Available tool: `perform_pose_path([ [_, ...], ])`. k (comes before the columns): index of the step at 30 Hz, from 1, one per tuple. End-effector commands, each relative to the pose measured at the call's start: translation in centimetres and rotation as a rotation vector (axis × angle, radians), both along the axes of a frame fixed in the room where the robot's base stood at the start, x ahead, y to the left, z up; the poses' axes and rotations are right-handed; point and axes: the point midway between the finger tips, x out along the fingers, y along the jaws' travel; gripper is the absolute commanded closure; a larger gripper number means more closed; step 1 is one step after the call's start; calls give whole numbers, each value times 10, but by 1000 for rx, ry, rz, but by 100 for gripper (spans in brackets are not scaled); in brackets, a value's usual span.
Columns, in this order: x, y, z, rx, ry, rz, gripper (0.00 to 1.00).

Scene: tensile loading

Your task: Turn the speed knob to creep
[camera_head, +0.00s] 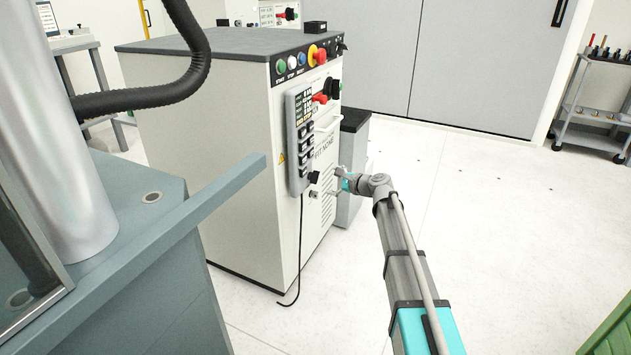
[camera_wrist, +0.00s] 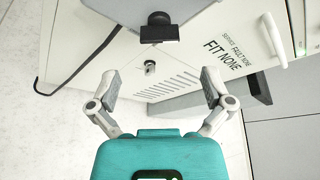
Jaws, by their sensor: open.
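No creep or speed label is legible. My gripper (camera_head: 339,182) is open and empty in front of the cabinet, to the right of the knob. In the wrist view its fingers (camera_wrist: 160,82) are spread apart, and the knob lies beyond the tips, untouched. The knob's setting is too small to tell.
A key lock (camera_wrist: 150,66) sits near the knob. The grey pendant (camera_head: 300,128) with buttons hangs on the cabinet (camera_head: 235,140). A larger black knob (camera_head: 332,88) and a red one (camera_head: 320,98) are higher up. A white handle (camera_wrist: 274,40) juts out. Open floor lies right.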

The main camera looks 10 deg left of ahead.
Motion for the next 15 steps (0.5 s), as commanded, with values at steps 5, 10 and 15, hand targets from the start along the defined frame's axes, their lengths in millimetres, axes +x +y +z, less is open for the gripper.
perform_pose_path([
  [5, 19, 23, -10, -1, 0, 1, 0],
  [10, 32, 41, -16, -1, -2, 1, 0],
  [15, 40, 53, -20, -1, -1, 0, 0],
])
